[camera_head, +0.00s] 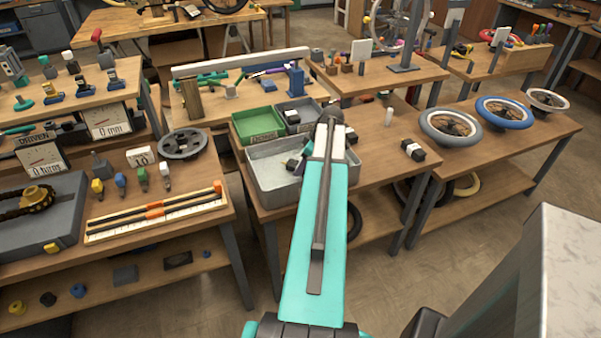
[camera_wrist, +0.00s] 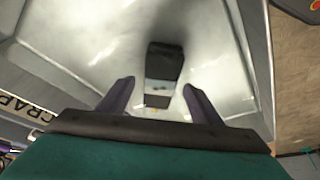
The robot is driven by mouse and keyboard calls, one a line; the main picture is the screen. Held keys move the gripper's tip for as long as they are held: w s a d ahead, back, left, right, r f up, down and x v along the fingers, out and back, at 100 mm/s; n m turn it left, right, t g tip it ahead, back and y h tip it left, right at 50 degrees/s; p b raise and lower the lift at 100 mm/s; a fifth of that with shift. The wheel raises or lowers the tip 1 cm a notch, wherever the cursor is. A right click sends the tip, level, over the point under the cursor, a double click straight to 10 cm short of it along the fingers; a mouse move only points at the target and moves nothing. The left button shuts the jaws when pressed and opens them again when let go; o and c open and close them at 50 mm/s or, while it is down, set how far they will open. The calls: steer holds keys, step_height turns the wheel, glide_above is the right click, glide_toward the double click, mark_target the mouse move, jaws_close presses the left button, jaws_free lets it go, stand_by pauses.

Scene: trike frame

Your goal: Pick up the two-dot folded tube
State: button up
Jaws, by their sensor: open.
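A short dark piece with a pale band (camera_wrist: 164,70) lies in the pale metal tray (camera_wrist: 85,60); it looks like a folded tube, but I cannot make out its dots. My gripper (camera_wrist: 158,86) is open, with a finger on each side of the piece's near end; I cannot tell the height gap. In the head view, a black-and-white piece (camera_head: 293,164) shows in the tray (camera_head: 262,192), partly behind my teal arm. My gripper is hidden there. Another black-and-white piece (camera_head: 413,150) lies on the bench to the right.
A green bin (camera_head: 257,124) and a grey bin (camera_head: 303,112) stand behind the tray. Wheels, including a blue-rimmed one (camera_head: 504,112), lie on the right bench. The tray walls surround my gripper closely.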

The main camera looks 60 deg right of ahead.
steer(key=c, duration=1.3)
steer(key=shift+r, duration=0.15)
steer(key=shift+c, duration=0.2)
step_height(320, 180, up, 10)
steer(key=b, duration=0.1)
steer(key=shift+r, duration=0.1)
